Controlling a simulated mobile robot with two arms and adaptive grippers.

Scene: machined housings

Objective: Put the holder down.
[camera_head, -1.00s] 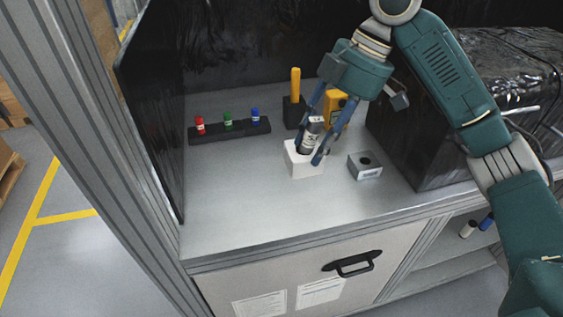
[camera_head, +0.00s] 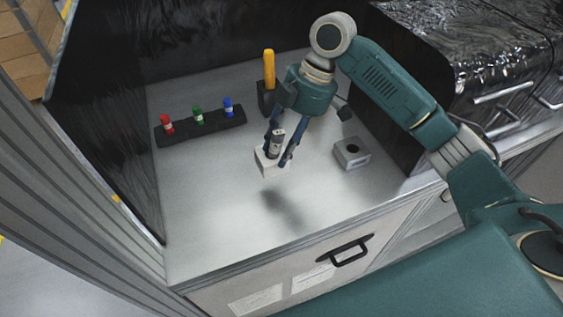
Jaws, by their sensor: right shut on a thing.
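The holder (camera_head: 268,166) is a small white block with a dark grey-and-black cylinder (camera_head: 277,143) standing in its top. My right gripper (camera_head: 280,148) comes down from above and is shut on the holder, one finger on each side. The holder hangs above the grey worktop (camera_head: 215,215), slightly tilted in the picture. A soft shadow lies on the worktop below and apart from it. The gripper partly hides the holder's top and the cylinder. My left gripper is not in view.
A black rack (camera_head: 180,134) with red, green and blue capped vials stands to the left. A yellow-handled tool (camera_head: 268,70) sits in a black stand (camera_head: 266,98) behind. A grey block with a hole (camera_head: 351,153) lies to the right. The front worktop is clear.

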